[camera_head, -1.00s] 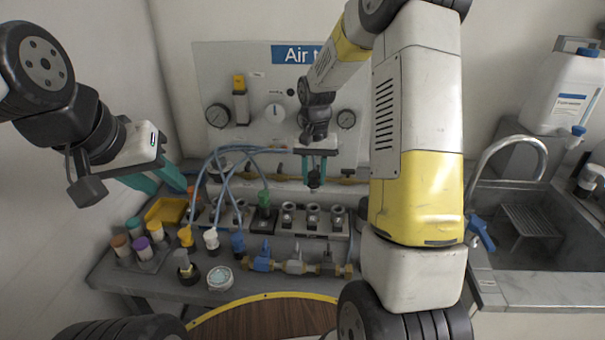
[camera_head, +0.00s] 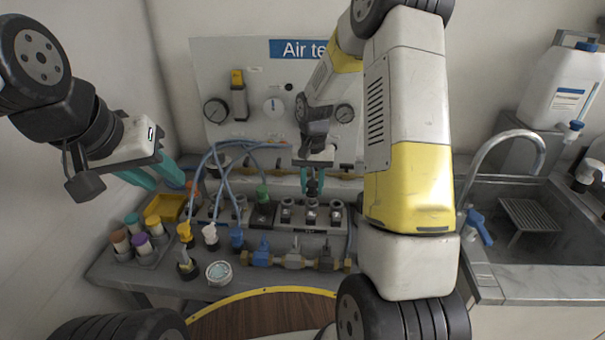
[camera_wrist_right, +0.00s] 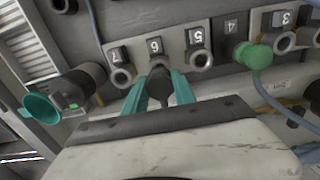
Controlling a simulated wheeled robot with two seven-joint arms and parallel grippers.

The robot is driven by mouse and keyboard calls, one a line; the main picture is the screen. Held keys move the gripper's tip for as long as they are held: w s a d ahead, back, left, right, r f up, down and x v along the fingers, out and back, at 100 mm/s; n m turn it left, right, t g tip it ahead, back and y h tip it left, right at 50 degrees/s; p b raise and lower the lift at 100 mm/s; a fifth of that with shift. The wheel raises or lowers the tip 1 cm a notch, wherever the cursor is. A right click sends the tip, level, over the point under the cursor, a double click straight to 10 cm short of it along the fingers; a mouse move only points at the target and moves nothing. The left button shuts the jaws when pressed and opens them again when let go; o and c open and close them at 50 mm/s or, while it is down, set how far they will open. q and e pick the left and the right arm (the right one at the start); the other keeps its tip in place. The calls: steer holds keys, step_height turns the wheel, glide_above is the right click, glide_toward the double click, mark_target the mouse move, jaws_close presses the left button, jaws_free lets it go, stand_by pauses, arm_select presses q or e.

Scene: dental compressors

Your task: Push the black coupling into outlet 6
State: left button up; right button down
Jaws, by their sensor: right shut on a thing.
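My right gripper (camera_wrist_right: 160,92) is shut on the black coupling (camera_wrist_right: 160,84), one teal finger on each side of it. In the right wrist view the coupling is in line with outlet 6 (camera_wrist_right: 157,62), its end at the outlet's mouth; I cannot tell whether it has entered. In the head view my right gripper (camera_head: 312,184) is just above outlet 6 (camera_head: 311,212), pointing down; the coupling is small and dark between the fingers. My left gripper (camera_head: 160,180) is open and empty at the left, away from the outlets.
Outlet 5 (camera_wrist_right: 199,60) and outlet 7 (camera_wrist_right: 122,76) flank outlet 6 and are empty. A green coupling (camera_wrist_right: 254,54) with a blue hose sits in outlet 4. A row of valves (camera_head: 295,257) lies in front. Colored-cap containers (camera_head: 140,243) stand at left, a sink (camera_head: 520,225) at right.

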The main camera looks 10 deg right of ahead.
steer(key=shift+f, duration=0.15)
steer(key=shift+f, duration=1.15)
steer(key=c, duration=0.9)
jaws_free()
steer(key=shift+c, duration=0.2)
step_height(320, 180, up, 8)
steer(key=shift+f, duration=0.15)
